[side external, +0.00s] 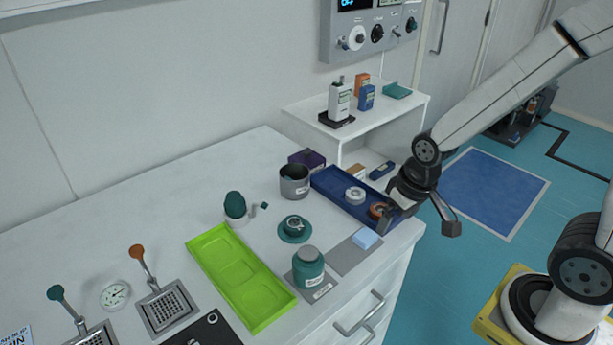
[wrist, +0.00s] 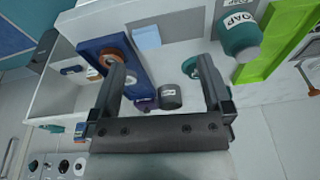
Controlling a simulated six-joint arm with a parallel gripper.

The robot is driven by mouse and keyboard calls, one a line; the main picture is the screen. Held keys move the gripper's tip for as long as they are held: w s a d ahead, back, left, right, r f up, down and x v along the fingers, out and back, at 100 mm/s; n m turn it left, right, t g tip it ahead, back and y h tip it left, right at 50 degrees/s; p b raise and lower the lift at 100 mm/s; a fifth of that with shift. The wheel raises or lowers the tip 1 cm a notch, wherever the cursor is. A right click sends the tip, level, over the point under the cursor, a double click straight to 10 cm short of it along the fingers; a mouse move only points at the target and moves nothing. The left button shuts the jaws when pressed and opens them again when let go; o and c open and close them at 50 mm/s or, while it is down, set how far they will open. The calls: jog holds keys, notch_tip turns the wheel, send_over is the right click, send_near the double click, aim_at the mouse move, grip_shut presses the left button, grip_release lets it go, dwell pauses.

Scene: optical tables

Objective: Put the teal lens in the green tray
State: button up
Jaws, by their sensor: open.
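The green tray (side external: 238,275) lies on the bench top with shallow recesses and looks empty; its edge also shows at upper right in the wrist view (wrist: 272,45). I cannot pick out a teal lens for certain. The blue tray (side external: 330,182) holds a white ring (side external: 355,195) and an orange ring (side external: 378,210). A round teal piece with a smaller part on it (side external: 294,229) sits between the two trays; it may be a cup on a saucer. My gripper (side external: 420,226) is open and empty, above the bench's right edge by the blue tray's near end.
A teal labelled jar (side external: 308,269) stands at the green tray's right. A grey pot (side external: 294,182), an egg-shaped teal object in a white holder (side external: 236,206) and a light blue block (side external: 365,239) stand nearby. A raised shelf (side external: 378,121) with bottles is behind.

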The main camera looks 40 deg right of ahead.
jog(key=shift+s+r+n, duration=0.2)
jog(key=shift+r+n, duration=0.05)
jog(key=shift+n, duration=0.25)
jog(key=shift+w, duration=0.1)
jog(key=m+g, duration=0.2)
jog(key=m, duration=0.8)
send_near(294, 221)
jog(key=shift+s+d+f, duration=0.25)
jog(key=shift+s+f, duration=0.15)
jog(key=shift+s, duration=0.15)
jog(key=shift+w+a+f, duration=0.2)
jog(key=shift+w+f, duration=0.1)
jog(key=shift+w, duration=0.15)
jog(key=shift+w+a+f, duration=0.1)
jog(key=shift+a+f, duration=0.05)
jog(key=shift+f, duration=3.7)
jog(key=shift+c, duration=0.2)
